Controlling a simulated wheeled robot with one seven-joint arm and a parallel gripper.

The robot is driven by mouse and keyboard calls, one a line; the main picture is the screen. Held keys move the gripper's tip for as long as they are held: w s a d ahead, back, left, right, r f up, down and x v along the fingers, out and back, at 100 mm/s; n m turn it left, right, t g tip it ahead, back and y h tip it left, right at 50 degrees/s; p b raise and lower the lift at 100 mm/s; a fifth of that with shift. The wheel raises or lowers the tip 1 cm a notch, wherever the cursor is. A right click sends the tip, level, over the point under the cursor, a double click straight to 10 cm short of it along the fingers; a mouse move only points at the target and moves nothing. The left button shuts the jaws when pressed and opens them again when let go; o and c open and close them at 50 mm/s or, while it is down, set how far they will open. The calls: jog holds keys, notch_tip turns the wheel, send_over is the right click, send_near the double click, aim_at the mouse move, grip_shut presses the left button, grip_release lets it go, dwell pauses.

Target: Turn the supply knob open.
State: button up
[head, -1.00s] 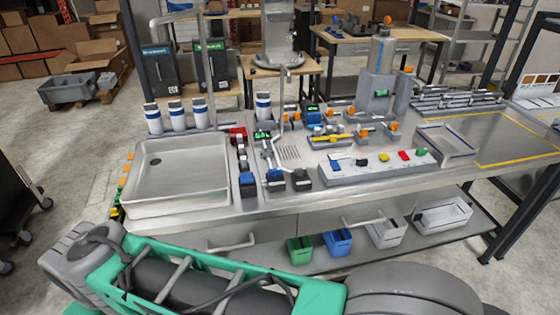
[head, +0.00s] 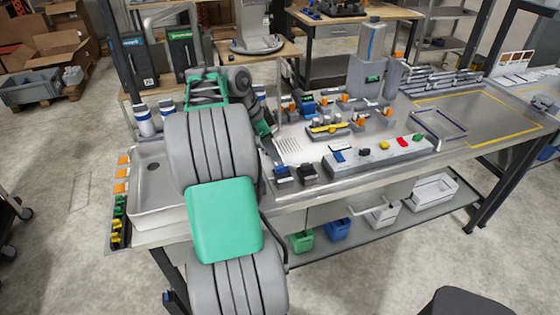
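I cannot tell which part is the supply knob. My arm hides part of the fitting row.
A control box (head: 375,157) with coloured buttons lies along the front edge. The sink (head: 150,212) at left is partly covered by my arm. A grey tower (head: 371,78) stands at the back. The yellow-outlined right part (head: 480,120) is mostly clear. Green (head: 301,241) and blue (head: 336,229) bins sit below.

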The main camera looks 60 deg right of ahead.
aim_at(281, 166)
jog(key=x, duration=0.7)
jog(key=shift+w+f, duration=0.1)
jog(key=shift+f, duration=0.1)
jog(key=shift+c, duration=0.4)
grip_shut()
